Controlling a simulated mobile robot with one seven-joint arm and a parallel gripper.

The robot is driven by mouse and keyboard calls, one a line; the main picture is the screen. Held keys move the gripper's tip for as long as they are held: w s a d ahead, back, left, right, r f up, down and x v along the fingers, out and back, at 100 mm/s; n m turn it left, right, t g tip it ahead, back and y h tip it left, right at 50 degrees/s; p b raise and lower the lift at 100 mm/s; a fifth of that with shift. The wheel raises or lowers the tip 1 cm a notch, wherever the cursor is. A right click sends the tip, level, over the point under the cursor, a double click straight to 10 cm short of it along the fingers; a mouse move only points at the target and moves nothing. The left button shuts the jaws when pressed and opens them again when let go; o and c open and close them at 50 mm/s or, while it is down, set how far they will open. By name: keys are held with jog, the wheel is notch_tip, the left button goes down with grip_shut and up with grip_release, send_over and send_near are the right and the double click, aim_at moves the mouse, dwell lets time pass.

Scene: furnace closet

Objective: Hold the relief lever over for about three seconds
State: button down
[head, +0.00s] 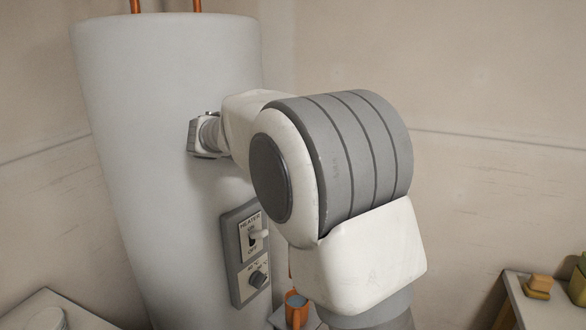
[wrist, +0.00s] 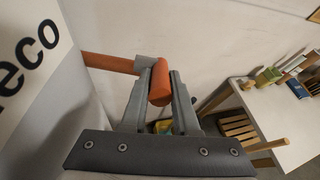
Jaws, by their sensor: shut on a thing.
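In the wrist view, a short orange-red bar, which looks like the relief lever (wrist: 160,83), sits between the two fingers of my gripper (wrist: 160,76). The fingers are shut on it. A grey collar (wrist: 147,68) adjoins it, and an orange rod (wrist: 107,63) runs left from the collar. The white tank (head: 165,130) stands upright in the head view. My wrist is close to the tank's side there. The lever and fingertips are hidden in the head view, so how far the lever is turned cannot be told.
A grey heater panel (head: 237,270) with a switch (head: 257,235) and a dial (head: 258,278) is on the tank below my wrist. An orange mug-like object (head: 296,308) is beneath my arm. A table (wrist: 285,120) with small objects stands right in the wrist view, beside a wooden stool (wrist: 238,127).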

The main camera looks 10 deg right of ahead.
jog(key=shift+f+b, duration=0.4)
jog(key=shift+b, duration=0.25)
jog(key=shift+r+t+h, duration=0.15)
jog(key=shift+t+h, duration=0.15)
jog(key=f+b, duration=0.1)
jog(key=b, duration=0.1)
jog(key=shift+h+b, duration=0.3)
jog(key=t+h+b, duration=0.1)
jog(key=b, duration=0.2)
jog(key=shift+s+f, duration=0.1)
jog(key=shift+f, duration=0.05)
jog(key=shift+r+t, duration=0.2)
jog(key=shift+t, duration=0.1)
jog(key=shift+b, duration=0.3)
